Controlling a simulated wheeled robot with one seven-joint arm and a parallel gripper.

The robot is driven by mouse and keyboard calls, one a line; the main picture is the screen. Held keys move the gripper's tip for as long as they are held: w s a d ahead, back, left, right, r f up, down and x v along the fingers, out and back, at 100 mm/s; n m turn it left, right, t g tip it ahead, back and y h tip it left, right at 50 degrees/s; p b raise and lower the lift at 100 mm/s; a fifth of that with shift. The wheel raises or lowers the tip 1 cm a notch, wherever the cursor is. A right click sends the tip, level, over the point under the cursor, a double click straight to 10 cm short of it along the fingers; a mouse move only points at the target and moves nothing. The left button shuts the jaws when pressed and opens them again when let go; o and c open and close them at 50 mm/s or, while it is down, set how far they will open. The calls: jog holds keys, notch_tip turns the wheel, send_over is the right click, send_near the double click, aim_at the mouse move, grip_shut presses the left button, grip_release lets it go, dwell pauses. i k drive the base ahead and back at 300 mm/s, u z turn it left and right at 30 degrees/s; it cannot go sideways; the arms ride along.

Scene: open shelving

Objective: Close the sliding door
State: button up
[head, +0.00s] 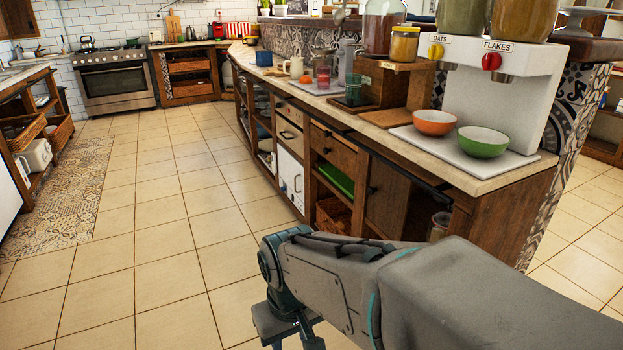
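A brown wooden panel (387,200), which looks like the sliding door, hangs below a dark rail along the front of the long counter (470,186). To its right is an open compartment with a jar (440,222) inside. To its left are open shelves with a green tray (336,179) and a basket. My arm covers the lower part of this area. My gripper (287,335) points down at the bottom edge, in front of and apart from the counter. The frame cuts off its fingertips, so its opening is unclear.
Bowls, cereal dispensers (503,85), mugs and jars stand on the counter. The tiled floor (160,240) to the left is clear. An oven (115,80) stands at the back, and a shelf unit with baskets (22,132) at the far left.

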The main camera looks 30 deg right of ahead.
aim_at(388, 192)
jog(key=z, duration=0.6)
jog(key=i, duration=0.85)
jog(key=z, duration=0.9)
